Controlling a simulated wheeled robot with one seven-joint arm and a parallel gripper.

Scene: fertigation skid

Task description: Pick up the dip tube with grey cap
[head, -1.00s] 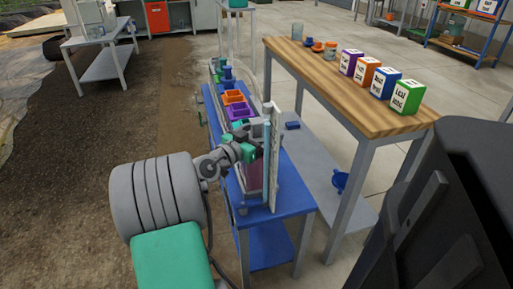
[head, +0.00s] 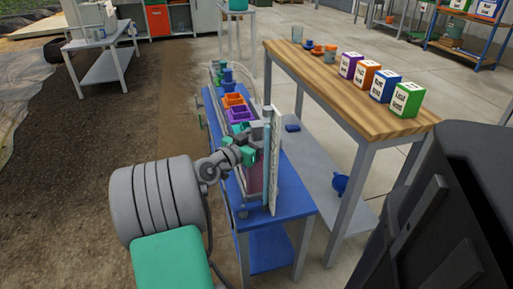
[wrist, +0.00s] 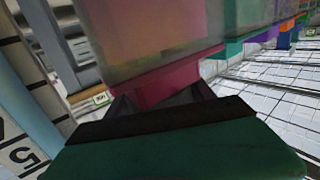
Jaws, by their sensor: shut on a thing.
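My gripper (head: 254,139) is at the near end of the blue skid (head: 290,200), above a clear, pink-tinted tank (head: 254,178). Its jaws are shut at a small grey part, which I take to be the grey cap (head: 257,128) of the dip tube. The tube below the cap is not clearly visible. A pale blue upright column (head: 267,155) stands just right of the gripper.
A white scale board (head: 278,165) stands close beside the gripper. Orange (head: 233,100) and purple (head: 239,114) holders line the skid behind. A wooden table (head: 345,90) with several labelled boxes (head: 383,87) stands right. Bare soil lies left.

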